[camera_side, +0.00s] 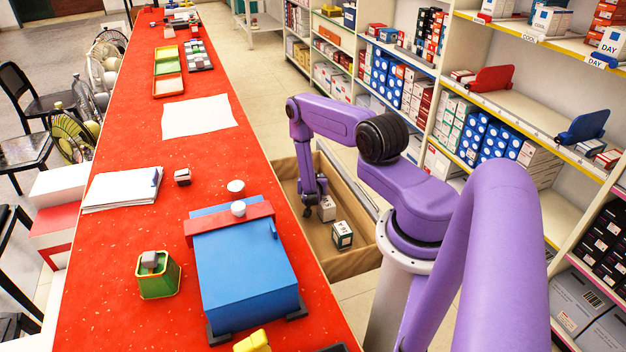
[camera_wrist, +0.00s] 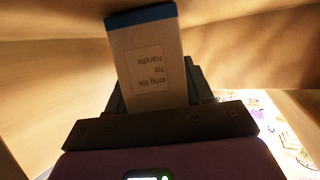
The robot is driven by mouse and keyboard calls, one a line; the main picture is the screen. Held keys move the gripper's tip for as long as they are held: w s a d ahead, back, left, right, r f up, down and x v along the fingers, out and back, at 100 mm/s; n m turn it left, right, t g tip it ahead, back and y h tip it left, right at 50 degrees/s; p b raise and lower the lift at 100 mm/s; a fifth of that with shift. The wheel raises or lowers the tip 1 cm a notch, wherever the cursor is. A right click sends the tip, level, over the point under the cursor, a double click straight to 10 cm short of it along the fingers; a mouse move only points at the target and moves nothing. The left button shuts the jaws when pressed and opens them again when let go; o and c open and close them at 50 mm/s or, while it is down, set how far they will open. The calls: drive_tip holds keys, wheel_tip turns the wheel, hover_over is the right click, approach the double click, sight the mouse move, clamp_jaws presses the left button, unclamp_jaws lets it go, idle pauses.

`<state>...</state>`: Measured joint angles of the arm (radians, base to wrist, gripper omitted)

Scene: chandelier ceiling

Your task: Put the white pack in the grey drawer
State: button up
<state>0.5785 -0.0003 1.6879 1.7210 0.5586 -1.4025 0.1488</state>
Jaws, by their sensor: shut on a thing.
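My gripper (camera_side: 315,207) is down inside the open drawer (camera_side: 358,262), which has tan inner walls and a grey front edge. In the wrist view the dark jaws (camera_wrist: 156,88) are shut on a white pack (camera_wrist: 152,62) with a blue end and upside-down print. In the side view the white pack (camera_side: 327,208) shows by the gripper, inside the drawer's outline. Whether its underside touches the drawer floor cannot be told. Tan walls surround the pack in the wrist view.
A green and white box (camera_side: 342,234) lies in the drawer close to the gripper. The red counter (camera_side: 225,140) borders the drawer on the left, with a blue box (camera_side: 245,268) on it. Stocked shelves (camera_side: 490,110) stand to the right.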

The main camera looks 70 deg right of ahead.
drive_tip(key=shift+f, duration=0.1)
drive_tip(key=o, duration=1)
drive_tip(key=shift+o, duration=0.2)
drive_tip(key=v, duration=1.2)
drive_tip(key=shift+d, duration=0.1)
